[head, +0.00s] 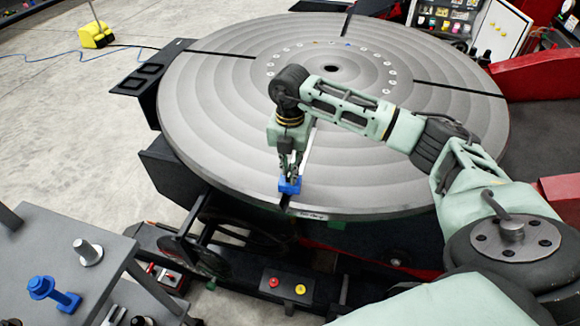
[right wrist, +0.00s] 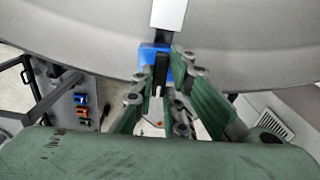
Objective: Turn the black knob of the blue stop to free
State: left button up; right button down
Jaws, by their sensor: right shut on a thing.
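The blue stop (head: 290,185) sits in a slot near the front rim of the round grey table (head: 210,110). In the right wrist view the blue stop (right wrist: 148,53) shows just beyond the fingers, partly covered by them. My right gripper (head: 290,172) points down at the stop. Its fingers (right wrist: 160,80) are closed around the black knob (right wrist: 160,78), of which only a small dark part shows between them. How far the knob is turned cannot be told. My left gripper is not in view.
A grey side table (head: 60,235) at lower left holds another blue part (head: 55,292) and a grey peg (head: 88,252). A box with a red and a yellow button (head: 287,287) stands below the round table's front edge. A light strip (right wrist: 168,14) lies in the slot behind the stop.

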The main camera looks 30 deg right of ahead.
jog(key=shift+f+n, duration=0.1)
jog(key=shift+n, duration=0.2)
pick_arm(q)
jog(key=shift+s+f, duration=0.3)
pick_arm(e)
jog(key=c, duration=1.8)
grip_release()
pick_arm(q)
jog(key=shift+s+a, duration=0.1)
pick_arm(e)
jog(key=shift+o, duration=0.2)
notch_tip(320, 180, up, 12)
